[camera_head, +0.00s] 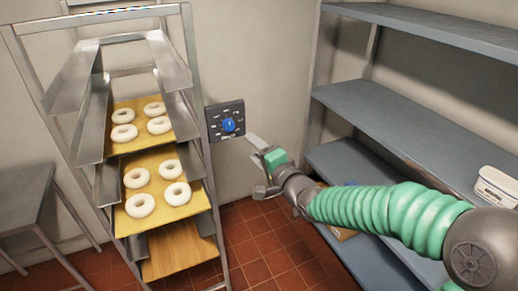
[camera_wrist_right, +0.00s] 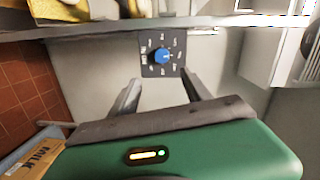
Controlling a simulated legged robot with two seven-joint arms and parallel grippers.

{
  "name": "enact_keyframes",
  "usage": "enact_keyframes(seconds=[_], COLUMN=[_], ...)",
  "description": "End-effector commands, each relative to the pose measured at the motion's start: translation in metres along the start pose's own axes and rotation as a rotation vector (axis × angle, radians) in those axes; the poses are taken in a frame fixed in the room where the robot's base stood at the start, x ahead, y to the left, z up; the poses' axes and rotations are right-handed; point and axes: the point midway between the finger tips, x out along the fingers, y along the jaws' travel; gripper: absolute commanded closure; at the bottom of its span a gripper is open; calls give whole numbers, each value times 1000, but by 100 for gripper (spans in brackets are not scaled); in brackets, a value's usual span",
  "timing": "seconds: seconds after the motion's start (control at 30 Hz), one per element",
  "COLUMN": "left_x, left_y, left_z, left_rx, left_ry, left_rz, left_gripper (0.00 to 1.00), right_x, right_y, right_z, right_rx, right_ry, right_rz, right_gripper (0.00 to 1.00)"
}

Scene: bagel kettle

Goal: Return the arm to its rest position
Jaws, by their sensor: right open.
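My right arm (camera_head: 385,213) reaches in from the right in the head view, with a green ribbed sleeve. My right gripper (camera_head: 254,166) is open and empty, in front of the wall near the dial panel. In the right wrist view its two fingers (camera_wrist_right: 160,92) stand apart with nothing between them. The dark dial panel (camera_head: 225,121) with a blue knob (camera_head: 228,125) is on the wall. In the wrist view the panel (camera_wrist_right: 163,40) shows beyond the fingertips, apart from them. My left gripper is not in view.
A metal rack (camera_head: 200,150) at left holds wooden boards (camera_head: 185,246) with several white bagels (camera_head: 142,205). Grey shelves (camera_head: 400,95) stand at right, with a white container (camera_head: 497,187) on one. A grey table (camera_head: 25,195) is at far left. Red tile floor (camera_head: 255,235) lies between rack and shelves.

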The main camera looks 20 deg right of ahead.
Motion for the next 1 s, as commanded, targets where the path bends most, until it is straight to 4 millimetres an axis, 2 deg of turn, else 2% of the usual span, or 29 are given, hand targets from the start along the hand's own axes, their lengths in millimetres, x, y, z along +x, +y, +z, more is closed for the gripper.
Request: enact_keyframes(seconds=[0.03, 0.2, 0.67, 0.77, 0.87, 0.9, 0.97, 1.0], left_x=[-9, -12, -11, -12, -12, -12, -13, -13], left_y=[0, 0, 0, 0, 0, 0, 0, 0], left_z=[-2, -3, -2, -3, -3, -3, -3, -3], left_rx=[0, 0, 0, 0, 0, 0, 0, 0], left_ry=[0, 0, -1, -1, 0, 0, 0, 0], left_rz=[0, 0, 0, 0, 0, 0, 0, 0], left_gripper=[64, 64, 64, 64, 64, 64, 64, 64], right_x=[-9, -21, -21, -23, -40, -53, -78, -98], right_y=[-4, 0, 5, 37, 98, 124, 159, 178], right_z=[-2, 0, 3, 19, 46, 56, 69, 77], right_rx=[-2, 2, -13, -116, -338, -445, -602, -698], right_ry=[3, -1, -4, -29, -109, -159, -255, -330], right_rz=[3, 1, 16, 126, 344, 442, 578, 660], right_gripper=[44, 44, 44, 44, 44, 44, 44, 44])
